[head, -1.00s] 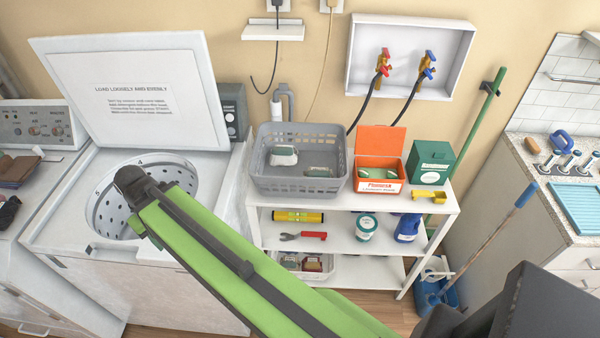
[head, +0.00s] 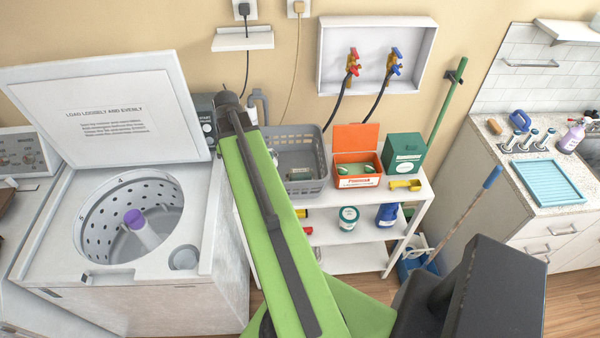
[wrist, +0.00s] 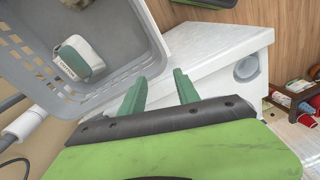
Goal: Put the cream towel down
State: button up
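A cream and green packet-like item (wrist: 80,60) lies in the basket in the wrist view. A green item (head: 300,173) shows in it in the head view.
The basket stands on a white shelf unit (head: 405,205), beside an orange box (head: 357,182) and a dark green box (head: 404,155). The open washer (head: 70,265) is at left, its drum showing no cloth. A sink counter (head: 500,170) is at right.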

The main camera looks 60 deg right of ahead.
jog(key=s+d+r+n+p, duration=0.1)
jog(key=s+d+r, duration=0.1)
jog(key=s+d, duration=0.35)
jog(key=s+d+r+n+p, duration=0.1)
jog(key=s+d+r+p, duration=0.2)
jog(key=d, duration=0.4)
jog(key=n+t, duration=0.1)
send_near(301, 175)
jog(key=f+b, duration=0.1)
jog(key=b, duration=0.3)
jog(key=f+b, duration=0.1)
jog(key=b, duration=0.3)
jog(key=f+b, duration=0.1)
jog(key=b, duration=0.3)
jog(key=shift+w+d+f, duration=0.1)
jog(key=shift+d+f, duration=0.2)
jog(key=shift+f, duration=0.1)
jog(key=f+b, duration=0.3)
jog(key=w+a+f+b, duration=0.1)
jog(key=f+b, duration=0.1)
jog(key=shift+f, duration=0.1)
jog(key=shift+c, duration=0.2)
grip_shut()
jog(key=shift+s, duration=0.1)
